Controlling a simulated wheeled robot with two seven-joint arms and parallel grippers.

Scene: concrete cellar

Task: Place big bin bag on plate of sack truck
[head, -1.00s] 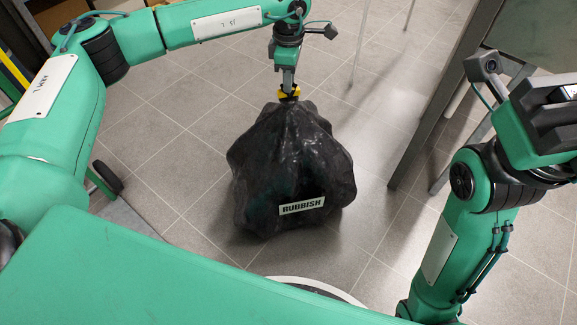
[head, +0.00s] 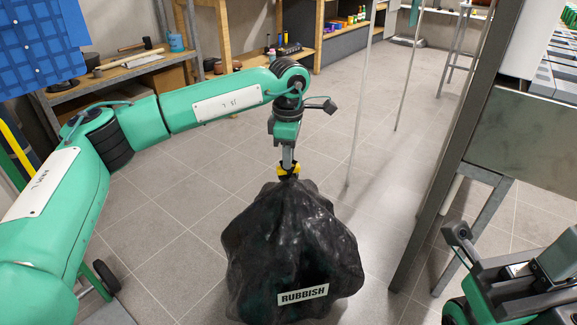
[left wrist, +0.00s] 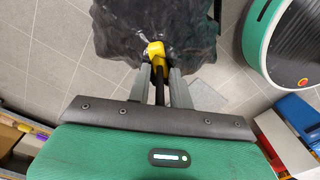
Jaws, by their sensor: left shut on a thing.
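The big bin bag (head: 290,250) is black, bulging and upright, with a white RUBBISH label, at the lower middle of the head view. My left gripper (head: 288,170) is above it, shut on the yellow tie at its neck. In the left wrist view, the bag (left wrist: 125,32) hangs off the yellow neck between the fingers of the left gripper (left wrist: 158,62). I cannot tell whether the bag's bottom touches the floor. A green frame with a black wheel (head: 106,277) and a grey plate (head: 108,313), likely the sack truck, shows partly at lower left. My right gripper (head: 530,275) is partly in view, its fingertips unclear.
A metal table (head: 530,135) with dark legs stands at right, close to the bag. A shelf (head: 125,68) with tools stands at back left. Thin pale poles rise behind the bag. The tiled floor (head: 180,215) left of the bag is clear.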

